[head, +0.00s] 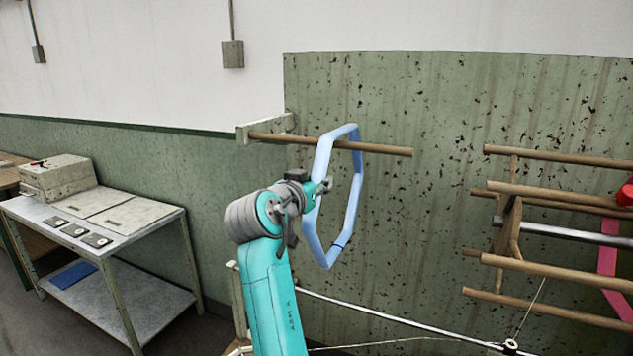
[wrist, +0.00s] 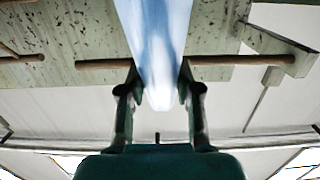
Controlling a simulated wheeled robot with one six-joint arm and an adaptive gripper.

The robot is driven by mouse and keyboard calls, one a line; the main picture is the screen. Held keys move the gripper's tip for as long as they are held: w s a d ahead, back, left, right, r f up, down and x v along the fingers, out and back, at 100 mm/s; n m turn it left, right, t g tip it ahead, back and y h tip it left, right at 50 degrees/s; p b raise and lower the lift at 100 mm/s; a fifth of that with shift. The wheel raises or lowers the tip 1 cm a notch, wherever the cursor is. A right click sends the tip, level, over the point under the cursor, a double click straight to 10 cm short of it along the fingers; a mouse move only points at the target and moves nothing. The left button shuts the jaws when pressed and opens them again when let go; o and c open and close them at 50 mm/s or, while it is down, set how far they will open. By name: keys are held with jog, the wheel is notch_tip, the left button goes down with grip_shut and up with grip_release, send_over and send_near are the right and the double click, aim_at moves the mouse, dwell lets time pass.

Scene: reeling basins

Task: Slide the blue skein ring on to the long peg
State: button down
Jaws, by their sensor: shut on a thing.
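The blue skein ring (head: 352,195) is a pale blue many-sided hoop, standing upright in the head view. My gripper (head: 317,188) is shut on its left side. In the wrist view the ring (wrist: 158,40) runs as a pale band between the two fingers of the gripper (wrist: 158,78). The long peg (head: 390,151) is a brown wooden rod; it appears to pass through the ring's opening near the top, its free end to the right of the ring. In the wrist view the peg (wrist: 105,64) shows on both sides of the ring, its middle hidden.
The peg's pale wall bracket (head: 265,127) is left of the ring. A wooden reel frame (head: 550,192) with several bars stands at the right, with a pink ring (head: 609,260) on it. A metal table (head: 100,222) stands at the left. A thin rail (head: 390,317) runs below.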

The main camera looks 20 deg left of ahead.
jog(key=shift+f, duration=0.4)
jog(key=shift+c, duration=2.4)
grip_release()
jog(key=shift+s, duration=0.1)
jog(key=s+r, duration=0.1)
jog(key=s, duration=0.9)
jog(key=shift+s, duration=0.4)
